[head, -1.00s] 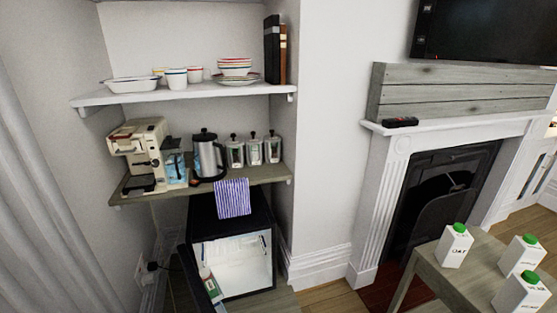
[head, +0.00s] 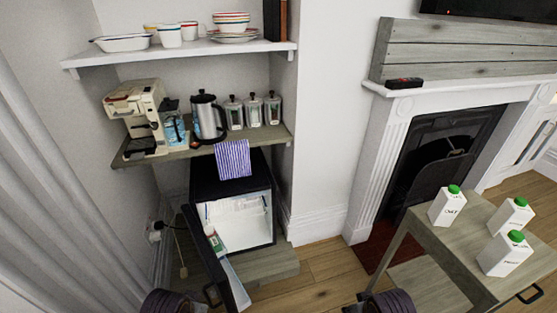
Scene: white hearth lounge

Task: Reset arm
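Neither of my grippers shows in the head view. Two dark rounded parts at the bottom edge look like my own arm links, one left of centre and one right of it. The hands are out of the picture, so I cannot see whether they are open or hold anything.
A black mini fridge (head: 235,186) stands open and lit under the wooden shelf (head: 262,134). Its door (head: 233,287) swings out toward me, with a white bottle (head: 213,239) in it. A table (head: 437,241) with three cartons stands right, before the fireplace (head: 440,155). Floor between is clear.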

